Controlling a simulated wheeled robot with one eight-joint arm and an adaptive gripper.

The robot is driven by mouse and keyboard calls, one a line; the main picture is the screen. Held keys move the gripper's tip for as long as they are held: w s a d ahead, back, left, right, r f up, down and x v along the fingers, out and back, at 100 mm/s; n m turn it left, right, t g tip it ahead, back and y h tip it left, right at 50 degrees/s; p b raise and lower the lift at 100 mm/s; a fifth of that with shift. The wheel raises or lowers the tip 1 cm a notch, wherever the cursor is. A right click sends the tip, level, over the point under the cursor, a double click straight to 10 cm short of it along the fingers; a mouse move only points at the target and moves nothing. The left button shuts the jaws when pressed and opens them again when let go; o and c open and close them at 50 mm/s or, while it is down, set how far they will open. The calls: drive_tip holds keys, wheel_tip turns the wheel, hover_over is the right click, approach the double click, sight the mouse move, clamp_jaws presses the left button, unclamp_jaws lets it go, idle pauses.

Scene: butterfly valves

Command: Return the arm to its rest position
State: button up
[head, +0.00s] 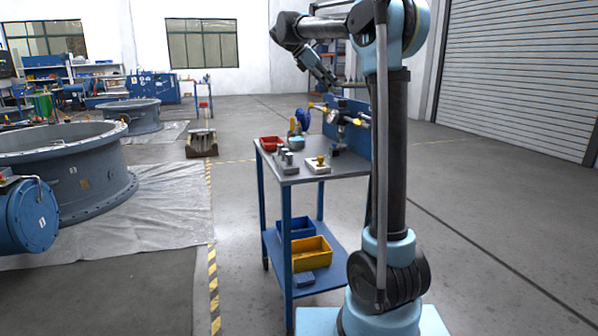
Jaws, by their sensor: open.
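My arm stands at the right of the head view, with its upright links raised and its forearm reaching left over the blue work table (345,165). Its wrist bends down and to the right. My gripper (331,82) is at the end of the wrist, small and dark, above the far side of the table. It is open, and nothing shows between its fingers. It is apart from the table and the things on it.
On the table are a red bin (271,143), metal parts (287,162), a yellow-knobbed block (318,165), a blue valve wheel (303,119) and a blue back panel (347,125). Blue (296,228) and yellow (313,253) bins sit below. Large flanged valve rings (75,175) stand left.

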drive_tip(key=s+d+f+m+y, duration=0.2)
drive_tip(key=s+d+f+m, duration=0.3)
drive_tip(key=s+f, duration=0.55)
drive_tip(key=s+d+f+m+y, duration=0.4)
drive_tip(key=s+f, duration=0.3)
drive_tip(key=s, duration=0.6)
drive_tip(key=s+f+m+y, duration=0.1)
drive_tip(key=s+f+m, duration=0.4)
drive_tip(key=s+f, duration=0.4)
drive_tip(key=s+a+f+m+y, duration=0.1)
drive_tip(key=s+f+m, duration=0.4)
drive_tip(key=s+f, duration=0.4)
wheel_tip(320, 180, down, 6)
drive_tip(key=shift+s+a+m+t+y, duration=0.25)
drive_tip(key=shift+m+t+y, duration=0.05)
drive_tip(key=shift+y, duration=0.1)
drive_tip(key=shift+w+f, duration=0.2)
drive_tip(key=shift+w, duration=0.25)
